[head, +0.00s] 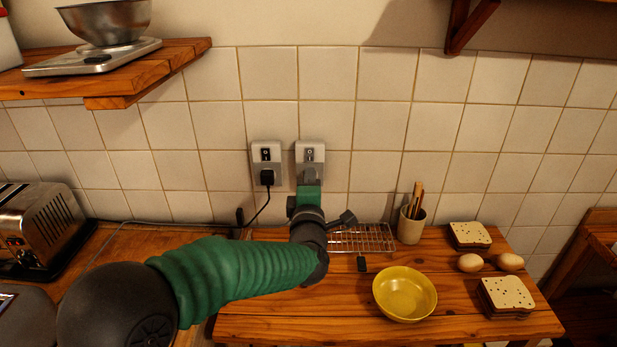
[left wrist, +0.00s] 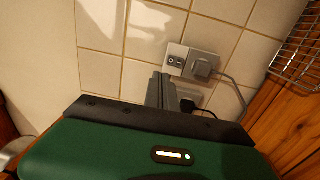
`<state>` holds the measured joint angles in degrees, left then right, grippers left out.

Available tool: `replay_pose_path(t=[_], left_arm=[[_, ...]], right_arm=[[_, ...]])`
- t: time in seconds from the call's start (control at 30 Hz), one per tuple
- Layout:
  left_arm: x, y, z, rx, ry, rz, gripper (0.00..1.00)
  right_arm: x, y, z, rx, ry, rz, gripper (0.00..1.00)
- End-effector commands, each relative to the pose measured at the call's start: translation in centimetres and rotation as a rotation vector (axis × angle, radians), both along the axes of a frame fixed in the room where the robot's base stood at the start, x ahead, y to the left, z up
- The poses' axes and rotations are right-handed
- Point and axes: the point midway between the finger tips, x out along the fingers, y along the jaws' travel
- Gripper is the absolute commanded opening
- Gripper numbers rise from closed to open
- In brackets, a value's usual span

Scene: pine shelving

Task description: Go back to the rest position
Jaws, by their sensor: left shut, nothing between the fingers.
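My left arm reaches in from the left in the head view, up to the tiled wall. My left gripper (head: 309,178) is shut and empty. It is in front of the lower part of the right wall socket (head: 310,150) and hides some of it. I cannot tell whether the fingertips touch the socket. In the left wrist view the closed fingers (left wrist: 160,92) point at the wall, near a socket plate (left wrist: 175,55). My right gripper is not in view.
A left socket (head: 266,150) holds a black plug with a cable. A toaster (head: 42,228) stands at left, below a shelf (head: 150,73) with scale and bowl. On the wooden counter are a wire rack (head: 365,238), utensil cup (head: 411,226), yellow bowl (head: 404,294), eggs and bread.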

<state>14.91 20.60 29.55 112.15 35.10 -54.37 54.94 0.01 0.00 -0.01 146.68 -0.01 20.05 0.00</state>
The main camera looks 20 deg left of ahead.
Motion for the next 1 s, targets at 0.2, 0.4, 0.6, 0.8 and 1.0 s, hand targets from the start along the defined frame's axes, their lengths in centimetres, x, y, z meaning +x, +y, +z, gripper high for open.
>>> replay_pose_path(t=[0.2, 0.4, 0.6, 0.8, 1.0], left_arm=[[-1.9, -2.6, -4.8, 0.246, 0.229, -0.16, 0.0], [-12.8, -3.9, -18.1, 0.806, 0.776, -0.59, 0.0], [-26.7, -1.1, -25.8, 1.125, 1.159, -1.014, 0.0], [-32.7, 0.4, -27.6, 1.21, 1.285, -1.21, 0.0], [-32.8, 0.4, -27.6, 1.212, 1.287, -1.215, 0.0]], right_arm=[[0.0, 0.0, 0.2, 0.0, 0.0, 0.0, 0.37], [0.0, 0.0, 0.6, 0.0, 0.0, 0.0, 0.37], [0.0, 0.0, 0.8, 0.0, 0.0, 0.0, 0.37], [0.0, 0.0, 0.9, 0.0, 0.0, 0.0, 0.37], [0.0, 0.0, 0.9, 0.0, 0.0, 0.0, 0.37]])
